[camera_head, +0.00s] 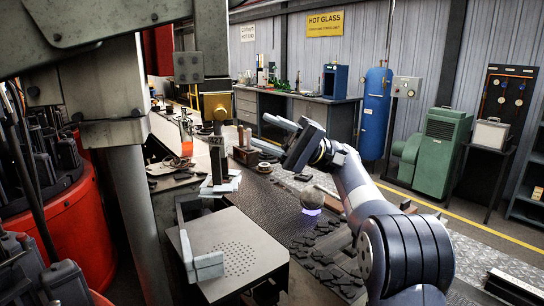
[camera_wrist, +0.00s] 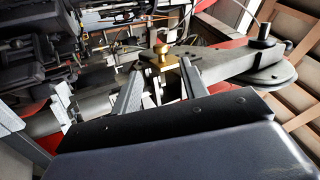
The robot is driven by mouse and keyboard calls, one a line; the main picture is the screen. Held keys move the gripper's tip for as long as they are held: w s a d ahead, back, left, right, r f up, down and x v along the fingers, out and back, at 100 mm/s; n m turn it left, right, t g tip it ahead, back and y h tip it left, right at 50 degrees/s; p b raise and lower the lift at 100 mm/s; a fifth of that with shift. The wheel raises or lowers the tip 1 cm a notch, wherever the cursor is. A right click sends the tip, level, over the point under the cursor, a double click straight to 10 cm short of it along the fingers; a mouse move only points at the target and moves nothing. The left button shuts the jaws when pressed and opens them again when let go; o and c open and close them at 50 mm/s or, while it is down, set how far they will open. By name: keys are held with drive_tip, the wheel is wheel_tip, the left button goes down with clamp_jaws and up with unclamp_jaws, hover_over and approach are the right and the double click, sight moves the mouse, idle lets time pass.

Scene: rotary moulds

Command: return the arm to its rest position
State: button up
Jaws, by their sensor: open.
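My gripper (camera_head: 261,129) is in the middle of the head view, raised above the dark work surface, with my arm bent up from the lower right. Its two fingers point left, parted, with nothing between them. In the wrist view the two grey fingers of my gripper (camera_wrist: 162,68) stand apart and empty. A brass knob (camera_wrist: 164,55) on a grey machine arm shows behind the gap between them. I cannot tell how far the knob is from the fingertips.
A perforated metal plate (camera_head: 238,247) lies low in front. A red rotary machine (camera_head: 72,222) and its grey column (camera_head: 137,215) stand left. A grey ball (camera_head: 312,199) rests on the dark surface (camera_head: 268,204). A blue tank (camera_head: 374,112) and green machine (camera_head: 436,150) stand behind.

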drive_tip(key=x, duration=1)
drive_tip(key=shift+s+a+r, duration=0.15)
drive_tip(key=shift+a, duration=0.1)
drive_tip(key=shift+s+a+r+m+t+p, duration=0.1)
drive_tip(key=shift+a+r+m+t+p, duration=0.05)
drive_tip(key=shift+m+t+p, duration=0.2)
drive_tip(key=m+t, duration=0.2)
drive_tip(key=m, duration=0.1)
wheel_tip(320, 180, up, 6)
drive_tip(key=m+t+h+p, duration=0.2)
drive_tip(key=m+t+p, duration=0.7)
drive_tip(key=m+p, duration=0.9)
hover_over(221, 115)
drive_tip(key=b, duration=0.1)
drive_tip(key=shift+s+r+m, duration=0.1)
drive_tip(key=shift+s+m, duration=0.1)
drive_tip(key=shift+m, duration=0.15)
drive_tip(key=m+p, duration=0.1)
drive_tip(key=p, duration=0.1)
drive_tip(key=r+m+h+p, duration=0.1)
drive_tip(key=m+p, duration=0.1)
drive_tip(key=p, duration=0.1)
drive_tip(key=shift+w+a, duration=0.1)
drive_tip(key=shift+w, duration=0.25)
drive_tip(key=shift+w+m+p, duration=0.1)
drive_tip(key=shift+m+p, duration=0.3)
drive_tip(key=shift+p, duration=0.4)
drive_tip(key=shift+f+h, duration=0.15)
drive_tip(key=shift+h, duration=0.15)
